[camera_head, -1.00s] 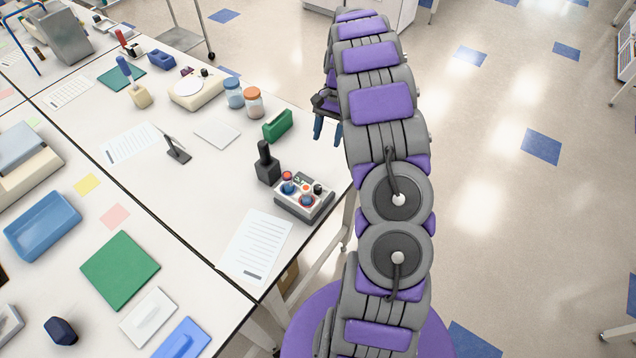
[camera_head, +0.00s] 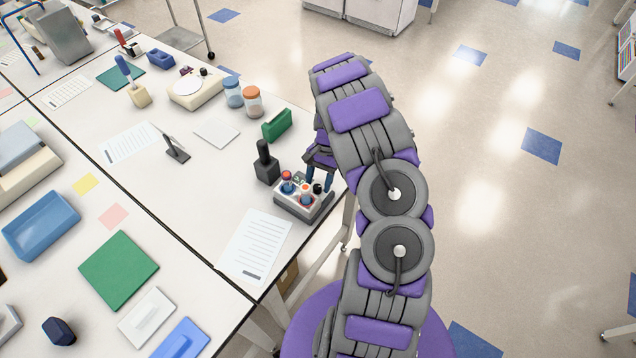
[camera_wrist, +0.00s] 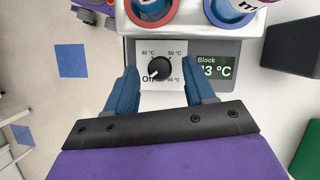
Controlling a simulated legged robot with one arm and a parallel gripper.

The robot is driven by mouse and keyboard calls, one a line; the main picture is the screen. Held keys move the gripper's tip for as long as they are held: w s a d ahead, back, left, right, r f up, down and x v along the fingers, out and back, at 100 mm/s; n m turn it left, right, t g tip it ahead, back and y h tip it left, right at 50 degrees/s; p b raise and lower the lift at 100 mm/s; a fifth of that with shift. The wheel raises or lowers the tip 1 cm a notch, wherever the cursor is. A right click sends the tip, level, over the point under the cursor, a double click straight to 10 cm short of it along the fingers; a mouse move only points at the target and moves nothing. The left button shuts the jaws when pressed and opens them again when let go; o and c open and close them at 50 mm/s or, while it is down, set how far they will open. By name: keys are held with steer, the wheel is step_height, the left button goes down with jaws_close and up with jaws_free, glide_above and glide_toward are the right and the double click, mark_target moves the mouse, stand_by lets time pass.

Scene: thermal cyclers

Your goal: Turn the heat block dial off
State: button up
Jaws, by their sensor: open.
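The heat block (camera_head: 297,208) is a grey unit with capped tubes at the table's right edge in the head view. Its black dial (camera_wrist: 159,69) sits on a pale panel in the wrist view, with labels 40, 50, 60 °C and Off around it. A white mark shows on the dial's lower left; its exact setting is too small to tell. The display (camera_wrist: 215,68) reads "Block" and a temperature ending in 3 °C, its first digit partly hidden. My gripper (camera_wrist: 159,75) is open, blue fingers on either side of the dial, apart from it.
A black holder (camera_head: 266,165) stands behind the block, and a green rack (camera_head: 277,125) lies further back. Two jars (camera_head: 252,100) stand beyond. A printed sheet (camera_head: 254,246) lies left of the block. Open floor is to the right.

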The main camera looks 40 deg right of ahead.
steer(key=shift+s+a+f, duration=0.1)
steer(key=shift+a+f, duration=0.05)
steer(key=shift+f, duration=0.4)
jaws_close()
